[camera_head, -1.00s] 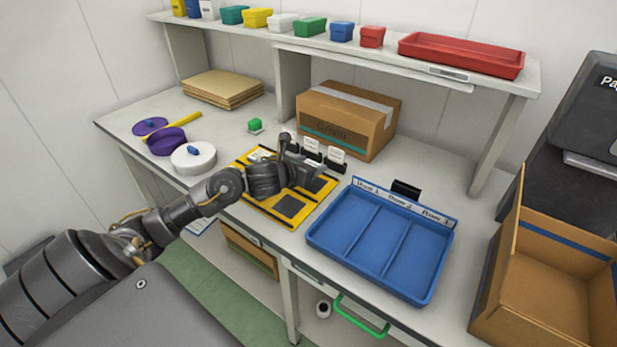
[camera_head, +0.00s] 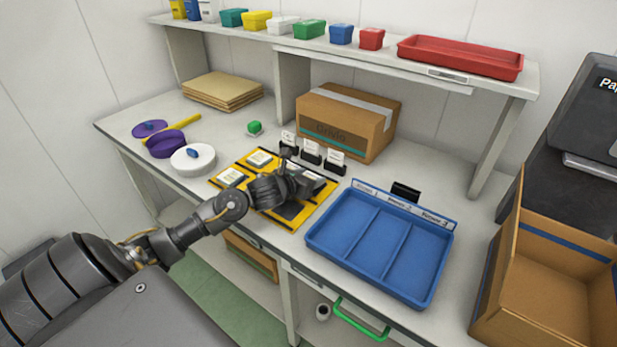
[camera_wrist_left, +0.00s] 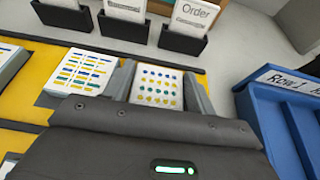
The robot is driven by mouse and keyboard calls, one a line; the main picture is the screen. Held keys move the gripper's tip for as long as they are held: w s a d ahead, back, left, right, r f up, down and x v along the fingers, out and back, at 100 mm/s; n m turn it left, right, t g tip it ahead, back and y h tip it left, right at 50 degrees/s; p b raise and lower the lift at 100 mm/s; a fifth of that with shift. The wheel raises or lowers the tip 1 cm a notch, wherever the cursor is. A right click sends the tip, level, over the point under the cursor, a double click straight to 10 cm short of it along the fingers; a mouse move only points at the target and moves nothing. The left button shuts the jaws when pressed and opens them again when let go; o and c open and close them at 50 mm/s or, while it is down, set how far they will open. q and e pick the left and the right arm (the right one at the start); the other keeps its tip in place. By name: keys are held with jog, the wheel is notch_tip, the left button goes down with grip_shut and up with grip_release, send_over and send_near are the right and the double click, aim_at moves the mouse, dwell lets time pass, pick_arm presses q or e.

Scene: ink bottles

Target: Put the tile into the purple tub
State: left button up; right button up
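The purple tub (camera_head: 167,145) stands open on the left part of the table. Its inside is mostly shaded. A yellow board (camera_head: 245,180) with dark recesses and several white tiles lies at the table's front middle. My left gripper (camera_head: 300,182) is low over the board's right part. In the left wrist view, a white tile with blue, yellow and green dots (camera_wrist_left: 158,88) sits between the fingers of my left gripper (camera_wrist_left: 158,80). The fingers lie close along both its sides; whether they press on it I cannot tell. A striped tile (camera_wrist_left: 83,73) lies left of it. My right gripper is out of view.
A purple lid (camera_head: 150,128) with a blue knob, a yellow bar (camera_head: 186,118) and a white round tub (camera_head: 193,165) lie near the purple tub. Card holders (camera_head: 311,155) and a cardboard box (camera_head: 345,125) stand behind the board. A blue divided tray (camera_head: 378,240) is right.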

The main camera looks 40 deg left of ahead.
pick_arm(q)
jog(key=shift+o, duration=0.4)
jog(key=shift+s+r, duration=0.1)
jog(key=shift+r, duration=0.15)
jog(key=v, duration=1.2)
jog(key=shift+f+b, duration=0.1)
jog(key=shift+b, duration=0.25)
